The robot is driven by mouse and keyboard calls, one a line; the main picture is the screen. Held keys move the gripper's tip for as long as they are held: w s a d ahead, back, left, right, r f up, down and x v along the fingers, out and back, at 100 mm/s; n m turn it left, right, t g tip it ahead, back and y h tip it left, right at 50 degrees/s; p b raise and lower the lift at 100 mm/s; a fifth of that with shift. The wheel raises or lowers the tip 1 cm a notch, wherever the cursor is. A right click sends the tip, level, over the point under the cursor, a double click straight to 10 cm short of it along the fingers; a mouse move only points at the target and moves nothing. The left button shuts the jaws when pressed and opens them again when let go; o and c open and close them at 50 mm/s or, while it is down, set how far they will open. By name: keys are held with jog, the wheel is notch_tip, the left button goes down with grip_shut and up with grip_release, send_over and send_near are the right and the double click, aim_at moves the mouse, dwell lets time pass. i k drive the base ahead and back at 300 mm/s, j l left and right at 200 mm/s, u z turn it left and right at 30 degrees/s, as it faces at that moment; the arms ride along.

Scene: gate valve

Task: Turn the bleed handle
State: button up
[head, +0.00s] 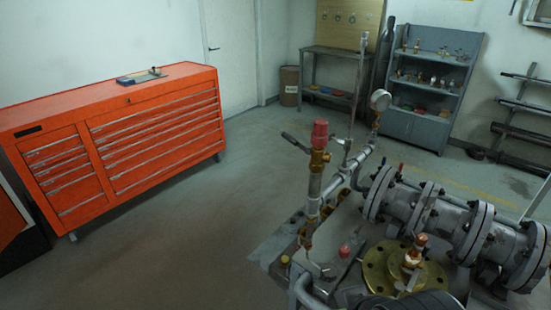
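The pipe assembly stands at the right in the head view. A dark lever handle (295,143) sticks out to the upper left from a brass valve (318,163) with a red cap (320,132), on an upright pipe. This lever may be the bleed handle; no label shows. A smaller grey lever (342,141) stands on the pipe just behind it. Lower down, a small red knob (344,252) and a yellow knob (285,260) show. My gripper is not clearly visible, and nothing is seen touching the dark lever.
A flanged pipe (450,215) and a brass flange (385,268) fill the lower right. A pressure gauge (380,100) rises behind the valve. A red tool cabinet (130,130) stands left; the floor (210,225) between is clear. A grey shelf (430,85) stands behind.

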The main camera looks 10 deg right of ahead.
aim_at(356, 231)
jog(key=k+z, duration=0.2)
jog(key=z, duration=0.55)
jog(key=i+j+z, duration=0.4)
jog(key=i+j, duration=0.1)
jog(key=i, duration=0.1)
